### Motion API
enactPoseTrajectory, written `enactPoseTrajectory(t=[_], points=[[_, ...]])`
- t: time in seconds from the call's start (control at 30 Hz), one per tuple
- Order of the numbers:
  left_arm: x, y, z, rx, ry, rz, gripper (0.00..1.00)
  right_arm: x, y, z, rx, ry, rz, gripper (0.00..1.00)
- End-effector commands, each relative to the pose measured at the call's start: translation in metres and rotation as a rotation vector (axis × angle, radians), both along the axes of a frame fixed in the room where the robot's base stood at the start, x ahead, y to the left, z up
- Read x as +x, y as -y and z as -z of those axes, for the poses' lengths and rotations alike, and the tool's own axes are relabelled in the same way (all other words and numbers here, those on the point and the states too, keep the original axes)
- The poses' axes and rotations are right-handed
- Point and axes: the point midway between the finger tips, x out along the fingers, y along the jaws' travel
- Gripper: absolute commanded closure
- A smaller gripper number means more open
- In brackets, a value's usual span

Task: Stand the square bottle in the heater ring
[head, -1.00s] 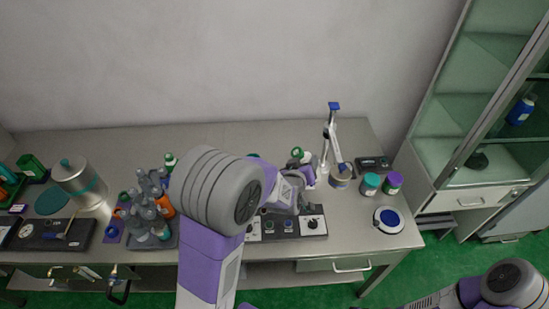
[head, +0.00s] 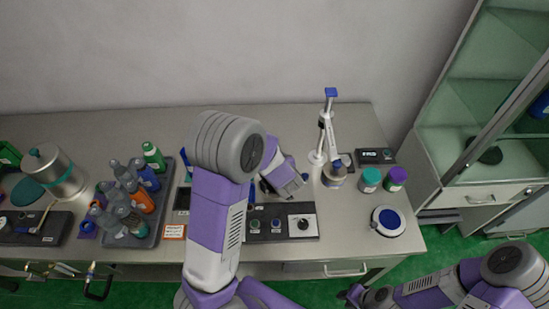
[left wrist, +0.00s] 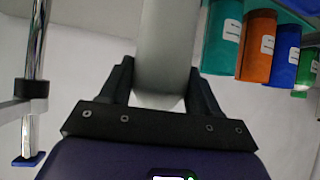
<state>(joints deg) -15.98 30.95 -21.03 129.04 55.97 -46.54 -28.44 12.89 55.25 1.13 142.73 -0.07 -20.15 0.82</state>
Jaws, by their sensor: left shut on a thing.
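My left gripper (left wrist: 160,105) is shut on a pale grey, rounded thing (left wrist: 165,50) in the left wrist view. Its full shape and cap are out of sight, so I cannot tell whether it is the square bottle. In the head view my left gripper (head: 296,187) is over the bench near a control panel (head: 285,224) with a dial; its fingertips are mostly hidden. I cannot clearly pick out the heater ring; my left arm covers part of the bench. My right gripper (head: 352,296) is low at the bottom edge, away from the bench; its jaws are too small to read.
A rack (head: 150,236) of several bottles stands left of my left arm. A clamp stand (head: 328,140), a teal-lidded jar (head: 370,180), a purple-lidded jar (head: 396,178) and a round blue-topped device (head: 388,221) are on the right. The bench's back strip is clear.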

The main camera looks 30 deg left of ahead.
Motion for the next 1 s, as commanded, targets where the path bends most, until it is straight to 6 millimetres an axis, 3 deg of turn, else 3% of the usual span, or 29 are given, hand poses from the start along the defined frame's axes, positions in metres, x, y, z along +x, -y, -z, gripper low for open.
enactPoseTrajectory(t=[1.0], points=[[0.0002,0.0014,-0.0011,0.0,0.004,0.0,0.82,0.0003,0.0,-0.0041,0.0,0.001,0.0,0.7]])
